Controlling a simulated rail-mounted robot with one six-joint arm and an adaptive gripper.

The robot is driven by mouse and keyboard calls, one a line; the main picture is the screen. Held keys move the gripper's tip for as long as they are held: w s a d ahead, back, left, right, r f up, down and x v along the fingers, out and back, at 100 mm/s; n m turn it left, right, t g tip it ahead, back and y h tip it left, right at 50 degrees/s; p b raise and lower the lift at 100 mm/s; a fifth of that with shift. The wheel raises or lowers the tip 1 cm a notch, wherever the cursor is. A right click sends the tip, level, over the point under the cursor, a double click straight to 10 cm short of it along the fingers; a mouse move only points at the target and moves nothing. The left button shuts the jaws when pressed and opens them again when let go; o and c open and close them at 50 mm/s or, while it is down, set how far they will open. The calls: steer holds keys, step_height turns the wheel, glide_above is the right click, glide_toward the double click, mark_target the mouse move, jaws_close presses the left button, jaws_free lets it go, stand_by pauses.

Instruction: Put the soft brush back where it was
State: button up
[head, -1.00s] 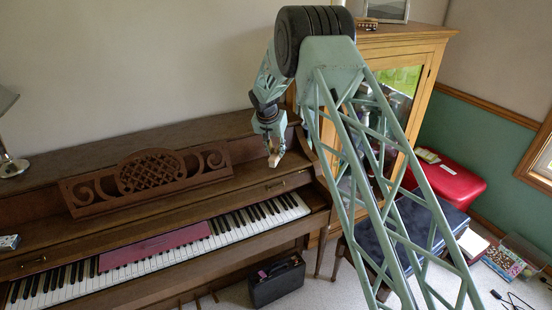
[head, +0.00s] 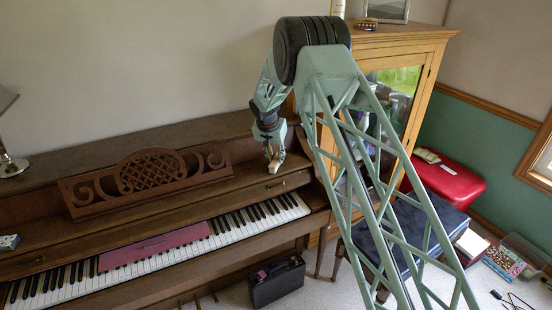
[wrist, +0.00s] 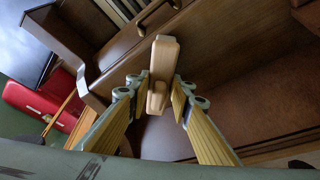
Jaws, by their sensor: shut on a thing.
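The soft brush shows as a pale wooden block-like piece (wrist: 164,58) in the wrist view, between my fingers. In the head view it is a small pale shape (head: 274,165) under my gripper. My gripper (wrist: 162,98) is shut on it, with a finger on either side. In the head view my gripper (head: 273,153) hangs over the right end of the brown upright piano (head: 110,249). The brush's bristles cannot be made out. I cannot tell whether it touches the wood.
The carved music desk (head: 150,178) stands left of my gripper. A red strip (head: 155,246) lies on the keys. A wooden glass-door cabinet (head: 425,75) stands close on the right. A black case (head: 276,282) is on the floor. The piano's right top near my gripper looks mostly clear.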

steer(key=shift+f, duration=0.15)
steer(key=o, duration=0.8)
steer(key=shift+o, duration=0.2)
steer(key=shift+r, duration=0.2)
steer(key=shift+s+r, duration=0.2)
steer(key=shift+r, duration=0.4)
steer(key=v, duration=1)
steer(key=shift+s+r+p, duration=0.2)
steer(key=shift+r+p, duration=0.1)
steer(key=shift+p, duration=0.05)
steer(key=shift+r, duration=0.1)
